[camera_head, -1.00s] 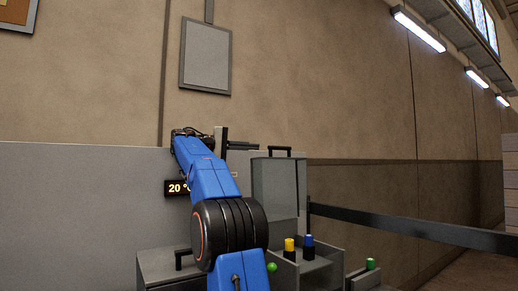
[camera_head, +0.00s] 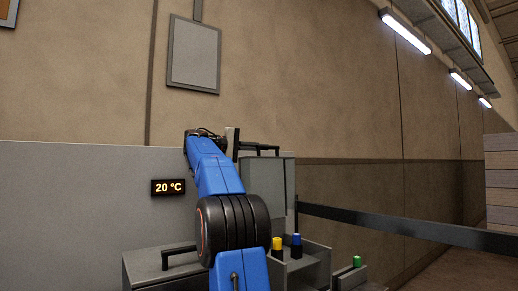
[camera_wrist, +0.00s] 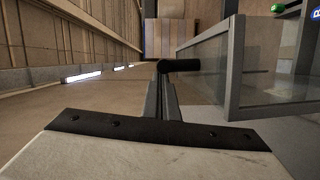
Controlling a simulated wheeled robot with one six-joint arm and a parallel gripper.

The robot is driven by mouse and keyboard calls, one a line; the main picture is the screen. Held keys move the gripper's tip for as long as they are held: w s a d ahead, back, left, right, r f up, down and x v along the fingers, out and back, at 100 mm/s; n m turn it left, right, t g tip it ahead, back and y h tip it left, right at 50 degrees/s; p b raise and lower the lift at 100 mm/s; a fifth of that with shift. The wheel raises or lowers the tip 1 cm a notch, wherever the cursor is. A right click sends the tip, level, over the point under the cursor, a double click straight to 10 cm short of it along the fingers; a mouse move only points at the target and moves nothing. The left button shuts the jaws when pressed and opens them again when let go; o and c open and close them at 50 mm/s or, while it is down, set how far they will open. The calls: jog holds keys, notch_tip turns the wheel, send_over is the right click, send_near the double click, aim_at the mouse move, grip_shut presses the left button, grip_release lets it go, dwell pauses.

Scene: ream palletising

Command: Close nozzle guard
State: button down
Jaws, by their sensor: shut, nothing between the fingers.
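The nozzle guard is a see-through panel in a grey frame (camera_wrist: 234,70), standing at the right of the wrist view. In the head view the grey panel (camera_head: 270,178) stands just right of my arm. A short black bar (camera_wrist: 182,65), which looks like its handle, reaches left from the frame in the wrist view. My gripper (camera_wrist: 163,88) is shut and empty, its fingertips close to the bar's left end; I cannot tell whether they touch. In the head view my blue arm and the black parts at its end partly hide this area.
A lit "20 °C" display (camera_head: 168,187) hangs on the grey wall panel left of my arm. Below right, a grey tray (camera_head: 318,262) holds yellow-topped and blue-topped pieces. A green-topped piece (camera_head: 357,262) stands further right. A dark rail (camera_head: 400,226) crosses the right side.

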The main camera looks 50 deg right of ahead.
jog(key=shift+s, duration=0.1)
jog(key=shift+s+a+m, duration=0.2)
jog(key=shift+s+m, duration=0.1)
jog(key=shift+s, duration=0.3)
jog(key=s+a+f+m+t+y, duration=0.1)
jog(key=s+a+f+m, duration=0.25)
jog(key=s, duration=0.65)
jog(key=s+a+f+m+t, duration=0.1)
jog(key=s+a+f+m, duration=0.3)
jog(key=s, duration=0.5)
jog(key=s+f+m+t, duration=0.1)
jog(key=s+f+m, duration=0.3)
jog(key=f, duration=0.7)
jog(key=s+a+f+m+t, duration=0.1)
jog(key=s+f+m+t, duration=0.1)
jog(key=f, duration=0.9)
jog(key=shift+s+f+m+h, duration=0.3)
jog(key=shift+s+m+h, duration=0.1)
jog(key=shift+s+m, duration=0.5)
